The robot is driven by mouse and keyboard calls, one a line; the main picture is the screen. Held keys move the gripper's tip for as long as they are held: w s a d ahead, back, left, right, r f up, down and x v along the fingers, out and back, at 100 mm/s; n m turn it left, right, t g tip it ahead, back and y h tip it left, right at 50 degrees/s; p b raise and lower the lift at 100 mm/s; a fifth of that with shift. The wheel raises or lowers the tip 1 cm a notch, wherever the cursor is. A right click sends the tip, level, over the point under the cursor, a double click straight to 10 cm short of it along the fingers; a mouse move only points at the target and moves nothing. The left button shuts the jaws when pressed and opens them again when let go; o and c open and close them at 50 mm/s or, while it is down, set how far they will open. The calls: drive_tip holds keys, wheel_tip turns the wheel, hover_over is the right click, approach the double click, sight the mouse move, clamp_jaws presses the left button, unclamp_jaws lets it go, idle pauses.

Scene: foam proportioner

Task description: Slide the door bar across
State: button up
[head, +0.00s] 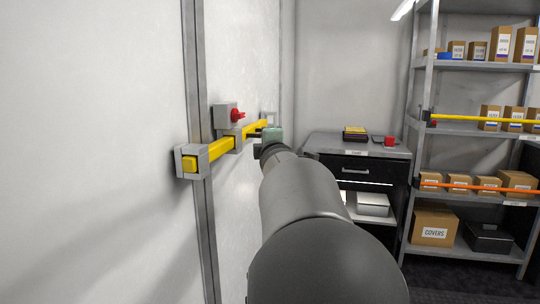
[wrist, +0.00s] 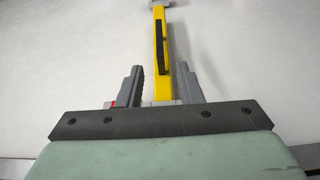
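The yellow door bar (head: 220,150) runs across the pale door through grey brackets. Its left end sits in the left bracket (head: 187,161), past the dark vertical door edge. A black handle (wrist: 160,45) stands on the bar in the wrist view. My gripper (wrist: 161,70) is open, with one grey finger on each side of the bar and a gap on both sides. The handle lies between and beyond the fingertips; I see no clear contact. In the head view my gripper (head: 262,134) is at the bar's right part, where my arm hides some of it.
A grey block with a red knob (head: 238,115) sits just above the bar. A dark cabinet (head: 358,155) with a red item (head: 389,141) on top stands to the right. Shelves (head: 472,62) with several boxes stand further right. The door surface left of the bar is clear.

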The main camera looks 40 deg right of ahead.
drive_tip(key=shift+b+v, duration=0.45)
drive_tip(key=shift+v, duration=1.5)
drive_tip(key=shift+a, duration=0.1)
